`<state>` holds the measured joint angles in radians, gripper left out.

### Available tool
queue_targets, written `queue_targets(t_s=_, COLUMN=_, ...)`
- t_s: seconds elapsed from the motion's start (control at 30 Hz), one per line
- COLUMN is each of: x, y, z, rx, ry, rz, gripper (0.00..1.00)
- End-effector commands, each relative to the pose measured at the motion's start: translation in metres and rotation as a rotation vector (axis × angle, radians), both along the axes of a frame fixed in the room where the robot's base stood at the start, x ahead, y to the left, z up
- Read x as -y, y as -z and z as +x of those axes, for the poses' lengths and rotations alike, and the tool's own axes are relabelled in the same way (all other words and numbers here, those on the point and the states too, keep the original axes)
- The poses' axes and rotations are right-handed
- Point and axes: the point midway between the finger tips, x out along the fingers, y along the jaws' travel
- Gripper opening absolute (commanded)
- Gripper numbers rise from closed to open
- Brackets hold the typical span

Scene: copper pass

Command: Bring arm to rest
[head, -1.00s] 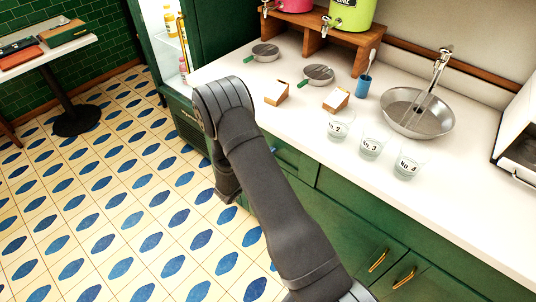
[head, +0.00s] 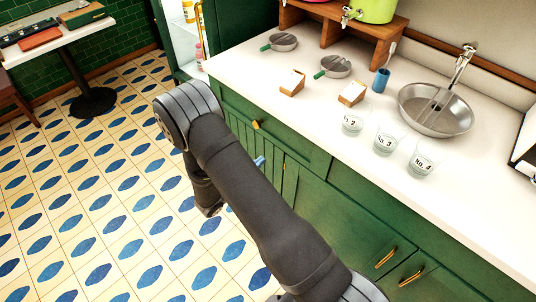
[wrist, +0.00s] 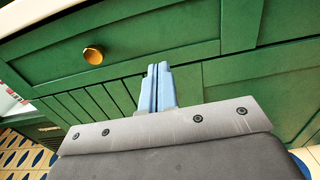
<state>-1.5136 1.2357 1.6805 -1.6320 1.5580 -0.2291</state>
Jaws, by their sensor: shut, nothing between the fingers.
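My gripper shows in the wrist view (wrist: 157,88) with its two blue fingers together and nothing between them. Behind the fingers is the green cabinet front (wrist: 120,35) with a round brass knob (wrist: 93,54). In the head view my arm reaches up and left from the bottom edge, in front of the cabinet and over the tiled floor. Only a small blue bit of my gripper (head: 259,161) shows there, past the arm link and below the counter top.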

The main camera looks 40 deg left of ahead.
Motion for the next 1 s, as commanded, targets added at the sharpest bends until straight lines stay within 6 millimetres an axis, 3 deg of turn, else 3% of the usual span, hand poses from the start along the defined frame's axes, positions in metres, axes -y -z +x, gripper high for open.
queue_targets(t_s=0.2, x=0.000, y=0.000, z=-0.017, rx=0.000, ry=-0.001, rz=0.000, gripper=0.00)
queue_targets(t_s=0.63, x=0.000, y=0.000, z=-0.016, rx=0.000, ry=0.001, rz=0.000, gripper=0.00)
queue_targets(t_s=0.77, x=0.001, y=0.000, z=-0.006, rx=0.000, ry=0.003, rz=0.000, gripper=0.00)
queue_targets(t_s=1.0, x=0.001, y=0.000, z=0.032, rx=0.000, ry=0.005, rz=0.001, gripper=0.00)
